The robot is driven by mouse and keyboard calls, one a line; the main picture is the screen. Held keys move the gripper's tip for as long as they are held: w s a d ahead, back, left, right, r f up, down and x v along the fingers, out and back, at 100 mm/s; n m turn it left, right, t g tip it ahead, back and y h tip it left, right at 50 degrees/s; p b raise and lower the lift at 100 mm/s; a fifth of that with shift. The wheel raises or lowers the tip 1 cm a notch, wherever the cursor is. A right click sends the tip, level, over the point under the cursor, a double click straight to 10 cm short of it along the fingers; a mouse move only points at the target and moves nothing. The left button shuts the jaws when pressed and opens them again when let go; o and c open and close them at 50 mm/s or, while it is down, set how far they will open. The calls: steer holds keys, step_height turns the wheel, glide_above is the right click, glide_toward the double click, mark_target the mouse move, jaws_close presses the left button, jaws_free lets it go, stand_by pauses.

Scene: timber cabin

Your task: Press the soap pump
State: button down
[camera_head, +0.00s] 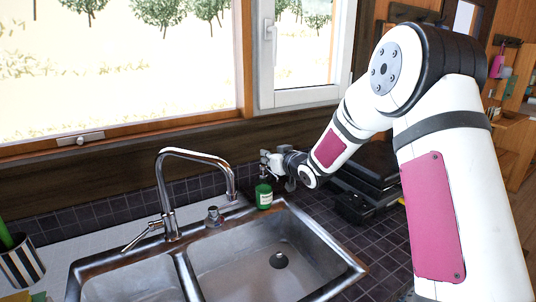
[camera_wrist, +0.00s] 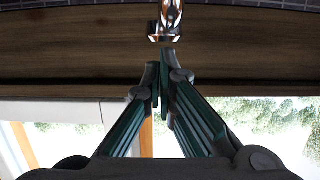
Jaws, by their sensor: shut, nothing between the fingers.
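The soap bottle (camera_head: 264,196) is small and green with a white label. It stands upright behind the sink, to the right of the tap, in the head view. My gripper (camera_head: 266,160) is just above the bottle, reaching in from the right, and the pump top is hard to make out there. In the wrist view my gripper's fingertips (camera_wrist: 163,78) are together with nothing between them. A shiny chrome piece (camera_wrist: 165,20) is beyond the fingertips, apart from them in the picture; I cannot tell whether it is the pump head. Contact with the pump cannot be told.
A chrome tap (camera_head: 168,195) arches over the double sink (camera_head: 250,250) to the left of the bottle. A dark stove-like item (camera_head: 365,180) is to the right, under my arm. A striped cup (camera_head: 22,262) stands at far left. The window wall is close behind the bottle.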

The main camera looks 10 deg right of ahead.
steer(key=shift+f, duration=0.15)
steer(key=shift+f+b, duration=0.55)
steer(key=shift+f, duration=0.35)
steer(key=shift+r, duration=0.5)
steer(key=s+d+r+p, duration=0.1)
steer(key=s+d+r, duration=0.2)
steer(key=s, duration=0.6)
step_height(320, 180, up, 3)
steer(key=shift+s+f+p, duration=0.15)
steer(key=shift+p, duration=0.15)
